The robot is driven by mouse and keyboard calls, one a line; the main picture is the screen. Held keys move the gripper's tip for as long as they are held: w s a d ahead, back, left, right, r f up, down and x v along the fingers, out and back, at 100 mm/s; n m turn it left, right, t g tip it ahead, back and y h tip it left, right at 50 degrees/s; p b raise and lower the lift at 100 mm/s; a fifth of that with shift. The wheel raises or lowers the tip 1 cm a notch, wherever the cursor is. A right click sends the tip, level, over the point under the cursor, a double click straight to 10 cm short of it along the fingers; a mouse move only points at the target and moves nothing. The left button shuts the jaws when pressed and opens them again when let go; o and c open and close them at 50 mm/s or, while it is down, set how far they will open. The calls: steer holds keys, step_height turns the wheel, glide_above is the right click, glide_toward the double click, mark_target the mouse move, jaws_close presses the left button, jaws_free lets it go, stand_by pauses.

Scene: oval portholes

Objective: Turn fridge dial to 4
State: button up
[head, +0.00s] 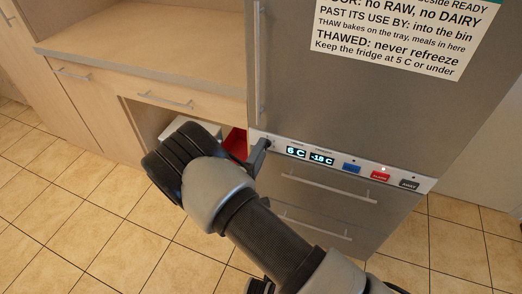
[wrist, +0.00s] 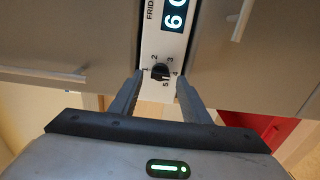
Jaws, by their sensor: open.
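The fridge dial (wrist: 160,71) is a small black knob on a white control strip, with the numbers 1 to 5 printed around it. I cannot clearly tell which number it points at. My gripper (wrist: 160,78) is open, with one finger on each side of the dial; whether either touches it is unclear. In the head view my gripper (head: 262,148) is at the left end of the control strip (head: 343,164) and largely hides the dial. The display beside it (head: 296,152) reads 6 C.
A second display (head: 321,159) reads -18 C. Blue (head: 351,168), red (head: 380,175) and dark (head: 409,184) buttons sit further right on the strip. Drawers with bar handles (head: 329,187) are below. A red object (head: 236,143) is in the open cabinet space to the left.

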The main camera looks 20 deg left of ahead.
steer(key=s+a+p, duration=0.1)
steer(key=s, duration=1.5)
steer(key=shift+s+a, duration=0.15)
steer(key=shift+s, duration=0.05)
steer(key=w+d+r+m+g+h, duration=0.3)
steer(key=d+r+m+h, duration=0.1)
steer(key=d+r, duration=0.25)
steer(key=w+d+r+m+g+h, duration=0.35)
steer(key=d+r+h, duration=0.2)
steer(key=d, duration=0.25)
steer(key=s+d+r+m+g+y, duration=0.25)
steer(key=d+r+g, duration=0.25)
steer(key=d, duration=0.3)
steer(key=s+d+r+m+g+y, duration=0.1)
steer(key=s+d+r+m+g, duration=0.4)
steer(key=d, duration=0.4)
steer(key=s+d+r+m+t+y, duration=0.1)
steer(key=s+r+t+y, duration=0.1)
steer(key=s+r+y, duration=0.3)
steer(key=s+d+r+m+t+y, duration=0.1)
steer(key=s+r+t+y, duration=0.15)
steer(key=r, duration=0.35)
step_height(320, 180, up, 19)
steer(key=w+p, duration=0.1)
steer(key=p, duration=1.8)
steer(key=shift+f, duration=0.2)
